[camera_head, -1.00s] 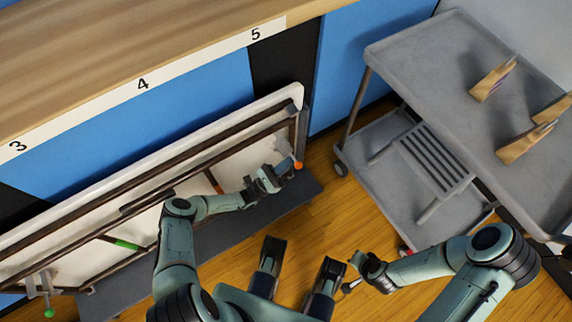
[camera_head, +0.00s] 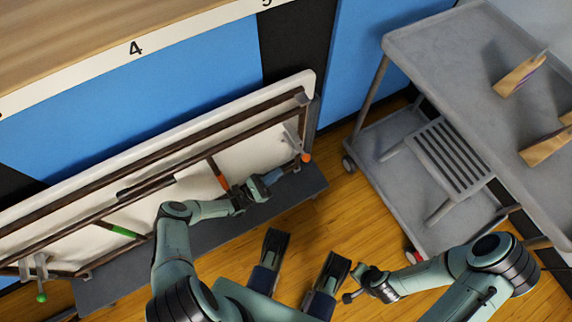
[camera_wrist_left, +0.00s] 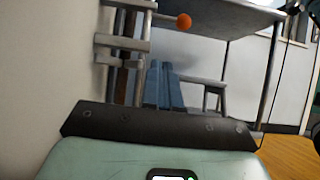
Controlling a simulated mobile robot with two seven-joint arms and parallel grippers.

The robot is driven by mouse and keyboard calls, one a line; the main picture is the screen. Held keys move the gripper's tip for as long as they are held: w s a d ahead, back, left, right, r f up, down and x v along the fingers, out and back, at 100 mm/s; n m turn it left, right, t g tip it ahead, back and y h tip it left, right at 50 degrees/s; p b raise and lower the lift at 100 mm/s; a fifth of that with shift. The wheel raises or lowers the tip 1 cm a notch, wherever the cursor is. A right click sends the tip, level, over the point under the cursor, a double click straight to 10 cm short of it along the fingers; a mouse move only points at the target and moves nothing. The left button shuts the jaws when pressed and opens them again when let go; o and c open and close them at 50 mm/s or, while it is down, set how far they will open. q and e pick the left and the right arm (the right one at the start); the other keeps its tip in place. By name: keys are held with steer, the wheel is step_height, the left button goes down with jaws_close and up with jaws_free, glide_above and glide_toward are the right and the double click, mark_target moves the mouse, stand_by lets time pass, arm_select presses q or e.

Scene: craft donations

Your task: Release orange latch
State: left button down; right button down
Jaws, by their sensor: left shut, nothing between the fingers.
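The orange knob (camera_head: 306,158) is at the lower end of a grey latch lever (camera_head: 292,138), at the right end of a white folding table (camera_head: 258,158) standing on its side. My left gripper (camera_head: 275,177) is shut and empty, to the left of the knob and apart from it. In the left wrist view, the orange knob (camera_wrist_left: 184,21) is beyond and above the shut fingers (camera_wrist_left: 165,88), beside grey brackets (camera_wrist_left: 123,42). My right gripper (camera_head: 357,284) is low in the head view, away from the table; its jaws are too small to judge.
A green-knobbed latch (camera_head: 41,298) is at the table's left end. An orange-marked strut (camera_head: 219,175) and a green-marked strut (camera_head: 122,231) cross its frame. A grey cart (camera_head: 440,70) with wooden pieces stands at right. Wooden floor (camera_head: 345,215) is open between.

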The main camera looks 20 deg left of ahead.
arm_select(q)
steer(key=shift+v, duration=1.2)
arm_select(e)
steer(key=shift+s+f, duration=0.2)
steer(key=shift+s, duration=0.05)
